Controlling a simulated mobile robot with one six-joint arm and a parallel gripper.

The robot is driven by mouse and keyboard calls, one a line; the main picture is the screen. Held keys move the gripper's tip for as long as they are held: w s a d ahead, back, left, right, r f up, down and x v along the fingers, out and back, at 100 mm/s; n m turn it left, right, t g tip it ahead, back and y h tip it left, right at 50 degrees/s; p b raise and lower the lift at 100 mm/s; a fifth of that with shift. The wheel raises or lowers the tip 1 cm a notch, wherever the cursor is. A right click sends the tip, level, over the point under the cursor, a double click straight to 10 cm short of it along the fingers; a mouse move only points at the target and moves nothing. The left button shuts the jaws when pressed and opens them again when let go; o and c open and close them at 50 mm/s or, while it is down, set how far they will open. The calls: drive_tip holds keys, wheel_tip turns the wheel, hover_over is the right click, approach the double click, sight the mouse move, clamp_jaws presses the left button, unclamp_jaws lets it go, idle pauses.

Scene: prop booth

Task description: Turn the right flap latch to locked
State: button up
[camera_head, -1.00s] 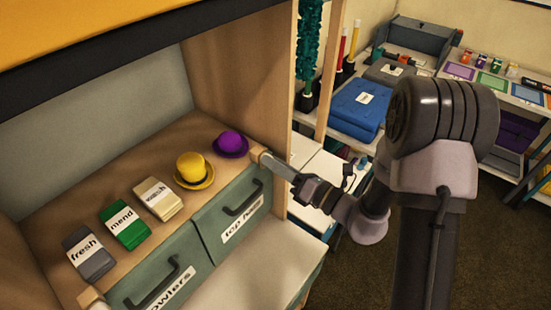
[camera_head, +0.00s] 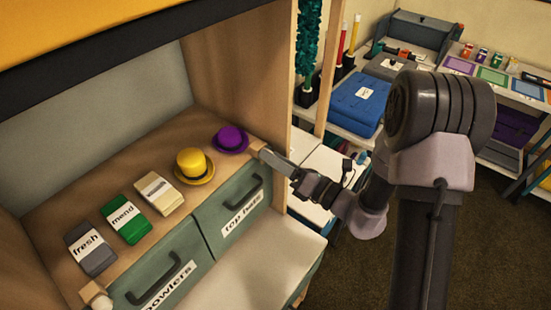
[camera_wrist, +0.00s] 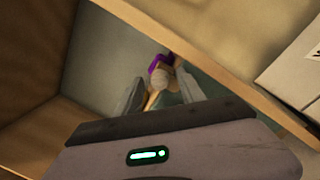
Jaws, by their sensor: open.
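The right flap latch (camera_head: 256,145) is a small pale wooden piece at the right end of the counter's front edge, beside the upright panel. My gripper (camera_head: 266,154) reaches in from the right, its fingertips right at the latch and partly covering it. In the wrist view my open gripper (camera_wrist: 160,92) has a finger on each side of a tan, rounded piece that looks like the latch (camera_wrist: 161,79). I cannot tell whether the fingers touch it or which way it is turned. A similar pale latch (camera_head: 97,298) shows at the counter's left front.
A purple hat (camera_head: 230,139) and a yellow hat (camera_head: 194,167) stand on the counter (camera_head: 85,208) close to the right latch. Grey, green and cream labelled packs lie further left. Teal drawers with dark handles (camera_head: 242,194) are below. The wooden upright (camera_head: 240,85) stands close behind my gripper.

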drive_tip(key=v, duration=1.7)
drive_tip(key=shift+s+p, duration=0.2)
drive_tip(key=shift+p, duration=0.15)
drive_tip(key=shift+d, duration=0.1)
